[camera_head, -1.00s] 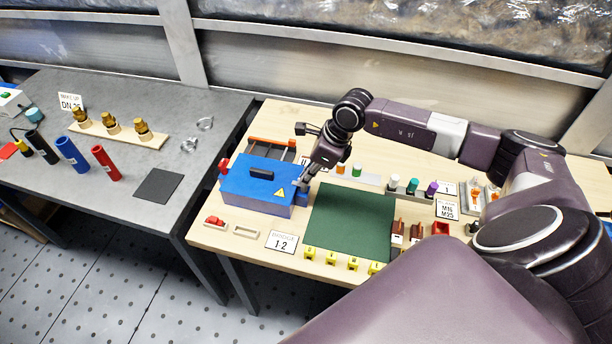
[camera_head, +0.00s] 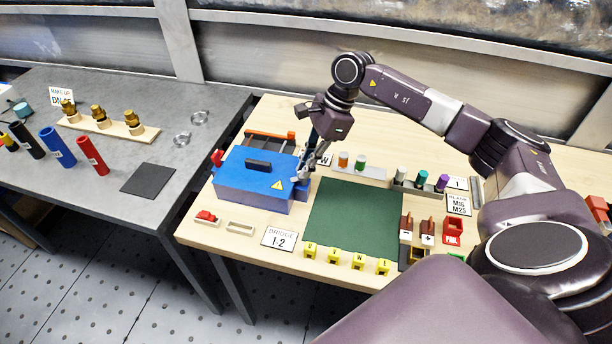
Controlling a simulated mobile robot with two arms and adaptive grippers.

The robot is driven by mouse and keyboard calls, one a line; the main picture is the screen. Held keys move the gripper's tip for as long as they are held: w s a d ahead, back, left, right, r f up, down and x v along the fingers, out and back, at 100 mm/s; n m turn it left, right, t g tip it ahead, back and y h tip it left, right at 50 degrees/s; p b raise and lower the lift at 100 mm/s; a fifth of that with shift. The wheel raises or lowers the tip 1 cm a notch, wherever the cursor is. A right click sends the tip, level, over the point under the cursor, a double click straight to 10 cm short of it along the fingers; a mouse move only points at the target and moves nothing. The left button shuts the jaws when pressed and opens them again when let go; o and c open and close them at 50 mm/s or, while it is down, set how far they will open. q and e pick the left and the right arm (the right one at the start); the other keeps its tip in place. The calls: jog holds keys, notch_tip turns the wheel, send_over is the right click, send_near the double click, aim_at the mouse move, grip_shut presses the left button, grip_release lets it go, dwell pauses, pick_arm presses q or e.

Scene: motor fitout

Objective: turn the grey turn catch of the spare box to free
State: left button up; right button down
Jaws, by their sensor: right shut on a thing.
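The spare box is the blue box (camera_head: 248,190) with a black handle on its lid and a yellow warning triangle near its right end. It stands on the wooden table, lid down. My right gripper (camera_head: 304,174) points down at the right end of the box, its fingers shut at the place of the grey turn catch. The catch itself is mostly hidden by the fingers, so its turn angle cannot be read. My left gripper is not in view.
A green mat (camera_head: 352,218) lies right of the box. Behind it stands a rail with coloured caps (camera_head: 360,163). Several yellow pieces (camera_head: 333,255) line the front edge. A grey table (camera_head: 105,170) with coloured tubes stands at the left.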

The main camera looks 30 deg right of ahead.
jog(key=n+b, duration=0.1)
jog(key=n, duration=0.1)
jog(key=n+g+b, duration=0.1)
jog(key=b, duration=0.1)
jog(key=n+g+b, duration=0.1)
jog(key=n, duration=0.1)
jog(key=shift+w+n, duration=0.3)
jog(key=shift+n+g+b, duration=0.6)
jog(key=shift+n+b, duration=0.25)
jog(key=shift+n, duration=0.35)
jog(key=shift+n+g+h+b, duration=0.4)
jog(key=shift+n+h+b, duration=0.15)
jog(key=shift+n, duration=0.95)
jog(key=shift+r, duration=0.1)
jog(key=c, duration=2.1)
grip_release()
jog(key=shift+w+r, duration=0.1)
jog(key=v, duration=1.1)
jog(key=shift+w+d+r, duration=0.1)
jog(key=shift+w+r, duration=0.05)
jog(key=shift+r, duration=0.15)
jog(key=shift+f, duration=0.1)
